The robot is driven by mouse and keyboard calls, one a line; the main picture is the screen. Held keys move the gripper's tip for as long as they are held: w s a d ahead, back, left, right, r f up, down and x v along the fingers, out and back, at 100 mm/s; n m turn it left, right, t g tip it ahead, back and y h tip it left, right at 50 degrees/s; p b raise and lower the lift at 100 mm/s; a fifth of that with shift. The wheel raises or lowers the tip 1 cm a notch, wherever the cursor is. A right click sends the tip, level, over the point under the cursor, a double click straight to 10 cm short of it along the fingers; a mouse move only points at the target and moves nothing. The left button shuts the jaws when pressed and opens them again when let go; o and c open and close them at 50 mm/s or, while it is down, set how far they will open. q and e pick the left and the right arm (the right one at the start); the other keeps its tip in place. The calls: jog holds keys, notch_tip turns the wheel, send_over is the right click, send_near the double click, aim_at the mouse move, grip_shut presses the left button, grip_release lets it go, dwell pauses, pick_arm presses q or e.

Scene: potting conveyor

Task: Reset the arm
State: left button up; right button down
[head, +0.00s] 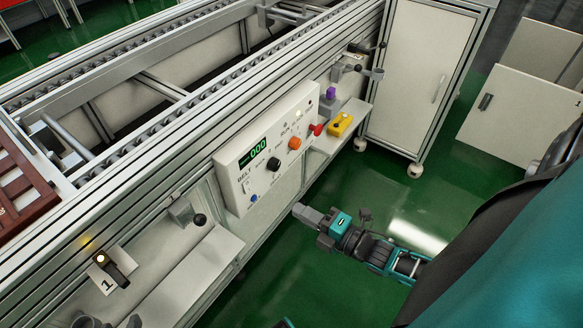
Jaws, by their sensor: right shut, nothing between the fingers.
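My right gripper (308,216) is shut and empty. Its arm comes in from the right, and the gripper hangs over the green floor in front of the conveyor. It points left toward the conveyor's side, below and to the right of the control panel (270,150), and looks apart from it. The panel is white, with a green display reading 000, a black knob, an orange knob and a blue button. My left gripper does not show; a small teal piece at the bottom edge cannot be made out.
The conveyor (190,105) runs diagonally across the left. A yellow box (341,125) and a purple piece (331,91) sit on its side shelf. A lever (114,272) marked 1 is at lower left. A white wheeled cabinet (418,70) stands behind. Green floor (440,175) is free around the gripper.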

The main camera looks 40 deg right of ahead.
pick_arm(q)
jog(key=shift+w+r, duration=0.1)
pick_arm(e)
jog(key=shift+s, duration=0.1)
dwell(0.4)
jog(key=s+a+r+m+g+h, duration=0.1)
jog(key=s+a+r+m+g, duration=0.15)
jog(key=a+m, duration=0.55)
jog(key=s+a+r+m+g+h, duration=0.1)
jog(key=a+r+m+g+h, duration=0.2)
jog(key=m, duration=0.8)
pick_arm(q)
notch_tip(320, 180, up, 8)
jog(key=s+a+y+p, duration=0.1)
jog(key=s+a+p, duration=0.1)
jog(key=p, duration=1)
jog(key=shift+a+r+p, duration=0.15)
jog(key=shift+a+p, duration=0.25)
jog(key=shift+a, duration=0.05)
pick_arm(e)
notch_tip(320, 180, up, 7)
jog(key=s+d, duration=0.1)
jog(key=d, duration=0.1)
jog(key=shift+s+d, duration=0.15)
jog(key=shift+s, duration=0.1)
